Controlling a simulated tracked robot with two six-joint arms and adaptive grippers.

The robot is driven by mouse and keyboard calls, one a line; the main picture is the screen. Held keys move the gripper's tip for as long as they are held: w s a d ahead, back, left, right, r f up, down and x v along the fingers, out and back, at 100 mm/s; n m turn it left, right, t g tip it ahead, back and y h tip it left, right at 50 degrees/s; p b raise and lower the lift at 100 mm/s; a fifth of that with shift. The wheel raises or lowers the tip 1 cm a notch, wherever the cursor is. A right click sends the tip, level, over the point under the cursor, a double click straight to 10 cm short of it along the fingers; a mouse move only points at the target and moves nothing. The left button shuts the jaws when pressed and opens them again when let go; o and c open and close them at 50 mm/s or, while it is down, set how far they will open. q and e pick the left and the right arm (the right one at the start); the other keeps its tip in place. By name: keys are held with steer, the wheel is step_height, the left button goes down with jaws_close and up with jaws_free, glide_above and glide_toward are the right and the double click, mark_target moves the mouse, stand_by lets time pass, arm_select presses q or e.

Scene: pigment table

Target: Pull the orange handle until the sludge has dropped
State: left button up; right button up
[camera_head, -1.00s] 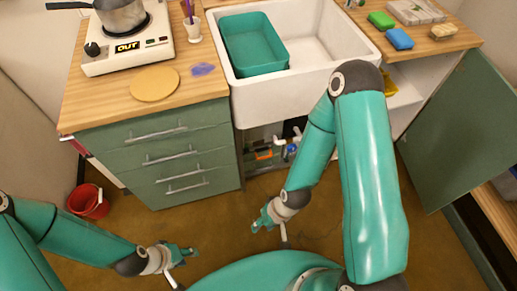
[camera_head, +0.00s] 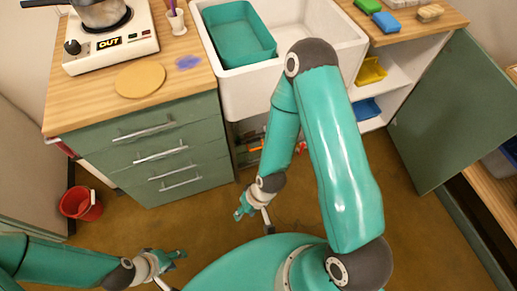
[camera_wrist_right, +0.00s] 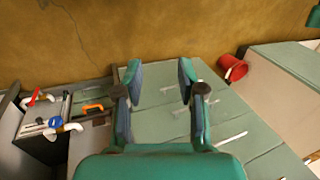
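The orange handle (camera_wrist_right: 92,108) shows in the right wrist view inside the open cabinet space, left of my right gripper (camera_wrist_right: 160,75). No sludge is discernible.
White pipes with a blue part (camera_wrist_right: 55,122) and a red-handled part (camera_wrist_right: 36,97) lie near the handle. The green drawer unit (camera_head: 165,160) stands left of the sink (camera_head: 305,45). An open green door (camera_head: 440,115) is at right. A red bucket (camera_head: 80,204) stands on the floor.

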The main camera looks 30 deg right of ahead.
steer(key=w+d+f+n+t+h+b, duration=0.1)
steer(key=w+f+n+t+b, duration=0.15)
steer(key=w+f+b, duration=0.75)
steer(key=n+t+h+b, duration=0.9)
steer(key=n+h+b, duration=0.25)
steer(key=b, duration=1.15)
glide_toward(257, 148)
steer(key=shift+h, duration=0.25)
steer(key=shift+f+b+x, duration=0.15)
steer(key=shift+b+x, duration=1)
steer(key=shift+x, duration=0.55)
steer(key=shift+f+b+x, duration=0.2)
steer(key=shift+b+x, duration=0.9)
steer(key=shift+x, duration=0.6)
steer(key=shift+f+b+x, duration=0.15)
steer(key=shift+b+x, duration=1)
steer(key=shift+x, duration=0.55)
steer(key=shift+a, duration=0.15)
steer(key=shift+s, duration=0.1)
jaws_close()
steer(key=shift+a+f, duration=0.1)
